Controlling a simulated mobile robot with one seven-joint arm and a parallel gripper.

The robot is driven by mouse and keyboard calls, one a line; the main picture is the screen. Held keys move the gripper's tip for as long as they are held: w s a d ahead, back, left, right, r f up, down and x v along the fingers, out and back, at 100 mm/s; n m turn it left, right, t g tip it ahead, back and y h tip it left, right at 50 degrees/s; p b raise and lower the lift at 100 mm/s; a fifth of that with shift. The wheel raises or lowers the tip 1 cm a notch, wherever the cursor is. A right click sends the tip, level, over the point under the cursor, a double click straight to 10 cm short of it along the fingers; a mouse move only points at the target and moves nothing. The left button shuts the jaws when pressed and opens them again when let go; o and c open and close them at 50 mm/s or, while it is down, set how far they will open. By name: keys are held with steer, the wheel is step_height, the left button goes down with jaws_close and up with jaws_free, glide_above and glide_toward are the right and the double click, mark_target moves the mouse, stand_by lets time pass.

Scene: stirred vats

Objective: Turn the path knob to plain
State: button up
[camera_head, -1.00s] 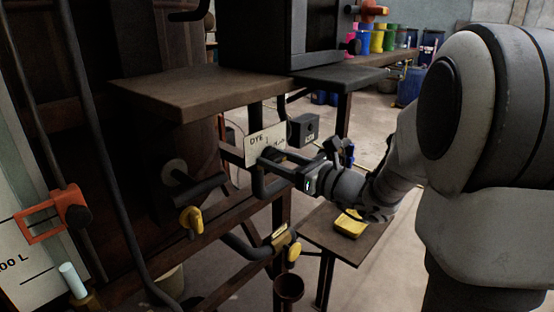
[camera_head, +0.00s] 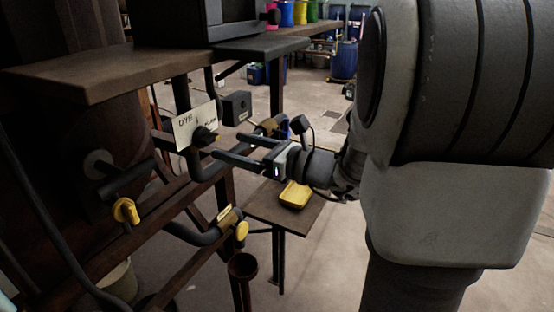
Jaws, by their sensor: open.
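The path knob (camera_head: 203,137) is a dark round knob with a small yellow mark, at the lower right of a white label plate (camera_head: 190,124). The plate reads "DYE" on the left and a word that looks like "PLAIN" on the right. My gripper (camera_head: 226,147) is open, its two dark fingers pointing left toward the knob. The fingertips are just right of the knob and appear apart from it. The exact depth gap is hard to tell.
A dark box (camera_head: 237,107) stands right of the plate. A brown shelf (camera_head: 100,75) lies above. Pipes with a yellow valve handle (camera_head: 125,211) and another yellow handle (camera_head: 241,231) are below left. A small table (camera_head: 262,205) holds a yellow tray (camera_head: 295,195).

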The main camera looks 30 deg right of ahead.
steer(key=v, duration=1)
steer(key=shift+s+d+b, duration=0.15)
steer(key=shift+s+b, duration=0.05)
steer(key=shift+b, duration=0.2)
